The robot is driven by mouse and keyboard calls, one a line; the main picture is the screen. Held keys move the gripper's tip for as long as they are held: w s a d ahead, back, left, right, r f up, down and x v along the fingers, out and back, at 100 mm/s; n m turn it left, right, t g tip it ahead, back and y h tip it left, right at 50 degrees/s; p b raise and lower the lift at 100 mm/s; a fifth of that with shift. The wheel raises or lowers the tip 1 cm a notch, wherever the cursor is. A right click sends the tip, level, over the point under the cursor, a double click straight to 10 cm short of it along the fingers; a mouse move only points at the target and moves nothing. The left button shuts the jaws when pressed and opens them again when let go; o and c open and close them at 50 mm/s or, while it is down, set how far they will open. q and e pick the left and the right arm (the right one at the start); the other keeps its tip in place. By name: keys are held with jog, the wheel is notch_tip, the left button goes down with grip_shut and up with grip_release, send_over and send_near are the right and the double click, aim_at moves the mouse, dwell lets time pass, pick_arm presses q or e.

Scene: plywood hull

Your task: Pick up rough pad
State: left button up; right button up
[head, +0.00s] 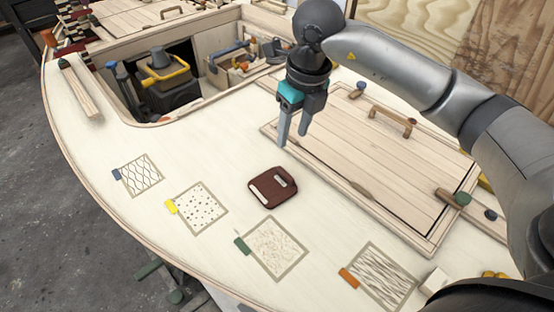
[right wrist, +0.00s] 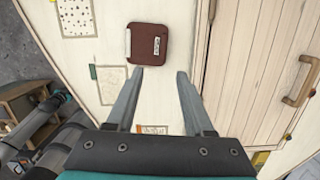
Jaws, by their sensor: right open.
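The pad, a dark red-brown rounded square with a pale strip and a small label (head: 265,192), lies flat on the pale deck in the middle of the head view. I cannot read its label. It also shows near the top of the right wrist view (right wrist: 146,50). My right gripper (head: 293,137) is open and empty, pointing down above the deck, behind the pad in the head view. In the right wrist view its fingertips (right wrist: 161,72) appear just below the pad, with nothing between them. My left gripper does not show.
Several patterned squares with coloured tabs, such as the green-tabbed one (head: 271,248), line the front deck. A planked hatch with a handle (head: 394,122) lies right of the pad. An open recess holds a yellow-handled toolbox (head: 168,76). Deck around the pad is clear.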

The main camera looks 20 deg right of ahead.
jog(key=b, duration=0.2)
send_over(286, 173)
jog(key=s, duration=0.1)
jog(key=f, duration=0.8)
jog(key=shift+s+f, duration=0.2)
jog(key=shift+f, duration=0.1)
jog(key=shift+w+f, duration=0.1)
jog(key=shift+f, duration=0.35)
jog(key=shift+w+f, duration=0.1)
jog(key=shift+f, duration=0.25)
jog(key=f, duration=0.3)
jog(key=f+b, duration=0.1)
jog(key=shift+w+f, duration=0.25)
jog(key=shift+w, duration=0.15)
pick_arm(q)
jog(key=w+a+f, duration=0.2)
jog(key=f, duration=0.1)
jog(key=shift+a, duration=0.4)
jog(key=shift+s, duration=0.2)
pick_arm(e)
grip_shut()
